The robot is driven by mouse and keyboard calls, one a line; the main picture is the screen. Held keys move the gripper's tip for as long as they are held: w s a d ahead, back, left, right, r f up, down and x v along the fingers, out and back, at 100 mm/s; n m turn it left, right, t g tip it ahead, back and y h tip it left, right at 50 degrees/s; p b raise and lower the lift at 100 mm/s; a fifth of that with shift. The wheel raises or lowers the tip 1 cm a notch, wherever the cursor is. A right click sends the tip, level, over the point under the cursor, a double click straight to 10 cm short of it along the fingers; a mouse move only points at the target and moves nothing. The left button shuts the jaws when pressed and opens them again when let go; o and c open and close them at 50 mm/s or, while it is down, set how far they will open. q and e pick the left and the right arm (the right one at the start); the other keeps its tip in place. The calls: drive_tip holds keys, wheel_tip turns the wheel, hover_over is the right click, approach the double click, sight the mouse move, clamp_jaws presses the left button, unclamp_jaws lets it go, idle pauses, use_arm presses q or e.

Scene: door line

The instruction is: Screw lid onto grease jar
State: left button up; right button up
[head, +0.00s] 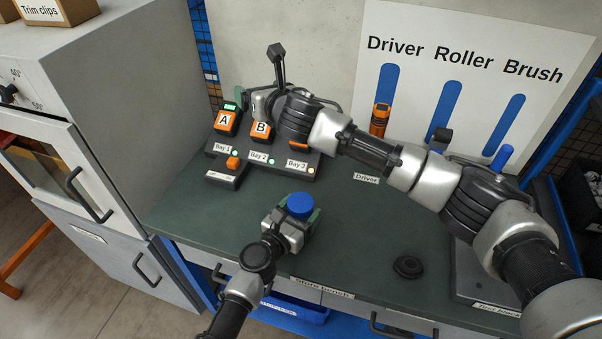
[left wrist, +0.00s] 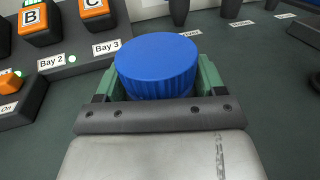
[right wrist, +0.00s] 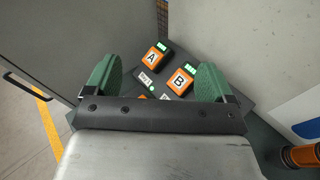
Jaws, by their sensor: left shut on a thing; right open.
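My left gripper (head: 290,215) is shut on a round blue piece with a ribbed side (head: 301,204), above the front of the bench. In the left wrist view this blue piece (left wrist: 157,66) sits upright between the green fingers; what is below it is hidden, so I cannot tell whether it is lid alone or lid and jar. A black round disc (head: 408,267), possibly the lid, lies on the bench to the right. My right gripper (right wrist: 155,82) is open and empty, high over the back left of the bench, apart from the blue piece.
Orange units marked A (head: 224,121) and B (head: 261,130) stand in a labelled bay rack (head: 290,162). An orange driver (head: 380,119) stands by the tool board (head: 470,50). A grey cabinet (head: 95,75) borders the left. The bench middle (head: 350,220) is clear.

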drive_tip(key=s+a+r+n+g+y, duration=0.4)
drive_tip(key=s+a+r+n+y, duration=0.2)
drive_tip(key=n+y, duration=0.4)
drive_tip(key=s+a+f+n+g+h, duration=0.2)
drive_tip(key=s+f+n+g, duration=0.2)
drive_tip(key=s+n+g, duration=0.7)
drive_tip(key=n+t+h, duration=0.1)
drive_tip(key=n+h, duration=0.6)
drive_tip(key=h, duration=0.9)
hover_over(301, 202)
drive_tip(key=f, duration=0.8)
drive_tip(key=a+f, duration=0.1)
drive_tip(key=f, duration=0.3)
drive_tip(key=shift+s+f, duration=0.1)
drive_tip(key=shift+f, duration=0.2)
drive_tip(key=shift+d+t, duration=0.3)
drive_tip(key=shift+d, duration=0.25)
drive_tip(key=shift+f, duration=4)
drive_tip(key=shift+c, duration=0.3)
